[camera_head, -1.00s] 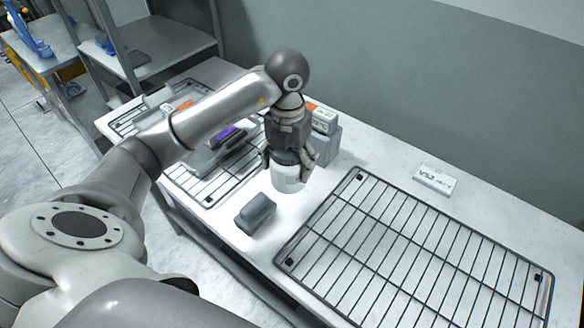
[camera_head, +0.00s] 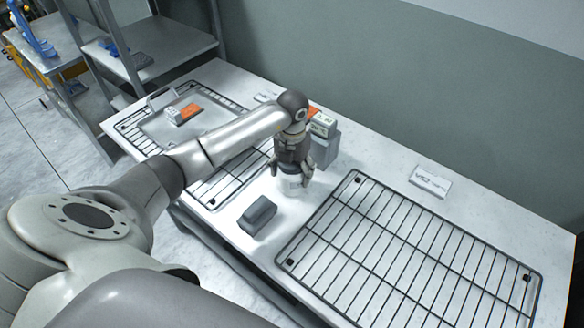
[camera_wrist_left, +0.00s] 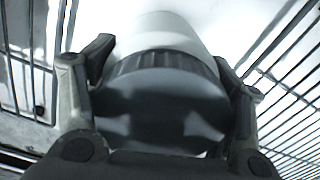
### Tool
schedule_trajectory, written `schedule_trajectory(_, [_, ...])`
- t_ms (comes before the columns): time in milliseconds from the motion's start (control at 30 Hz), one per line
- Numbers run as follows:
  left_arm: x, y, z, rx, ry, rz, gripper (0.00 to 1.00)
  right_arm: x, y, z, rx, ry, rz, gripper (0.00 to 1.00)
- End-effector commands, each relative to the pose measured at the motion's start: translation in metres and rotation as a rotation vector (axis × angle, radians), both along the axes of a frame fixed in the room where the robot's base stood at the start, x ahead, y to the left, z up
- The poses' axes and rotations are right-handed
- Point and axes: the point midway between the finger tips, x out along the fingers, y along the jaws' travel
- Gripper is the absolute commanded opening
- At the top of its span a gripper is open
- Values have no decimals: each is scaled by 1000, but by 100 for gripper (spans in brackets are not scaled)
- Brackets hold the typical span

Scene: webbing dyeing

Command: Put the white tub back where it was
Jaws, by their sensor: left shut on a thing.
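The white tub (camera_head: 291,187) is at the bench's middle, between the two wire racks. It has a dark ribbed lid (camera_wrist_left: 165,95), which fills the middle of the left wrist view, with the white body (camera_wrist_left: 163,32) beyond it. My left gripper (camera_head: 291,172) comes down over the tub from above. Its fingers sit on both sides of the lid and are shut on the tub. The tub is at or very near the bench top; I cannot tell whether its base touches. My right gripper is not in view.
A dark grey block (camera_head: 257,215) lies in front of the tub. Grey boxes (camera_head: 325,150) stand close behind it. An empty wire rack (camera_head: 400,260) is at right, with a white label card (camera_head: 430,181) behind. A tray (camera_head: 160,128) with an orange-and-white item (camera_head: 186,113) is on the left rack.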

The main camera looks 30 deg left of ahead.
Motion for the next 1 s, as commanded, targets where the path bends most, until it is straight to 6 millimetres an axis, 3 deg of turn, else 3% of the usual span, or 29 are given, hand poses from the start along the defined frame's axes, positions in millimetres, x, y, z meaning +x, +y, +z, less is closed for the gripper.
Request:
schedule_trajectory(267, [1, 0, -2, 0, -3, 1, 30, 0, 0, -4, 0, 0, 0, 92])
schedule_trajectory(300, [0, 0, -4, 0, 0, 1, 75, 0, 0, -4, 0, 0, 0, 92])
schedule_trajectory(467, [0, 0, -3, 0, 1, 1, 95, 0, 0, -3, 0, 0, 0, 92])
schedule_trajectory(833, [0, 0, -1, 0, 0, 1, 95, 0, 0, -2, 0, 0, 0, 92])
schedule_trajectory(1000, [2, 1, 13, 1, -5, 1, 95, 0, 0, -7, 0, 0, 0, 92])
